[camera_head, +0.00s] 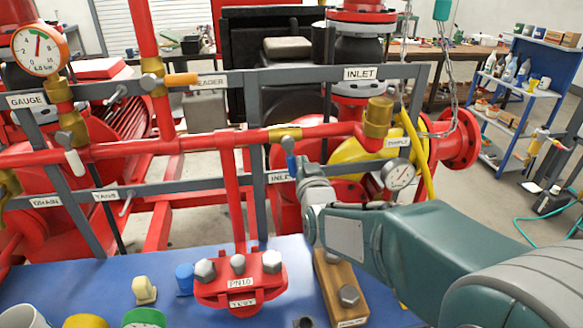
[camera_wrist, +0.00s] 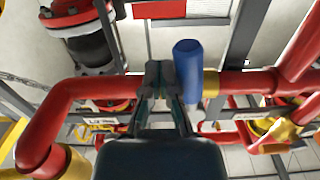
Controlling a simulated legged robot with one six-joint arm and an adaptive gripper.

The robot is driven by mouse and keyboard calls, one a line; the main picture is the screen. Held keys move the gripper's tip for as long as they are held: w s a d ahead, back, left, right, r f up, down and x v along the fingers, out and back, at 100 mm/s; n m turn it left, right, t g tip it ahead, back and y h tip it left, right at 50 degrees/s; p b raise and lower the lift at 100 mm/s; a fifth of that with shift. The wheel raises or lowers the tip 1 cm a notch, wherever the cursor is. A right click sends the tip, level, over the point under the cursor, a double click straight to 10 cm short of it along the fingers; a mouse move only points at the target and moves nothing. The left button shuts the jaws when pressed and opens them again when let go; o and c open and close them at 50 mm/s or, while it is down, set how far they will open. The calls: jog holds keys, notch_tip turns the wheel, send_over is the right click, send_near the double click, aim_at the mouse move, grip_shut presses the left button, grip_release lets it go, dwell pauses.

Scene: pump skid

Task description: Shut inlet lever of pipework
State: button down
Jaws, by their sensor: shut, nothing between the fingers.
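The inlet lever (camera_head: 289,148) has a blue handle and sits on the red horizontal pipe (camera_head: 220,141) by a brass valve body (camera_head: 284,133). In the wrist view the blue handle (camera_wrist: 187,70) lies across the pipe (camera_wrist: 245,82), just right of my fingers. My gripper (camera_wrist: 160,72) is shut and empty, beside the handle; I cannot tell whether it touches. In the head view my gripper (camera_head: 308,174) is just right of and below the lever, partly hidden by my wrist.
Grey frame bars surround the pipes. A red flanged test piece (camera_head: 240,282) stands on the blue bench.

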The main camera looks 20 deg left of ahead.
jog(key=shift+s+a+f, duration=0.2)
jog(key=shift+a, duration=0.1)
jog(key=shift+d, duration=0.1)
jog(key=shift+w+d, duration=0.25)
jog(key=shift+d, duration=0.2)
jog(key=v, duration=0.9)
jog(key=shift+a, duration=0.1)
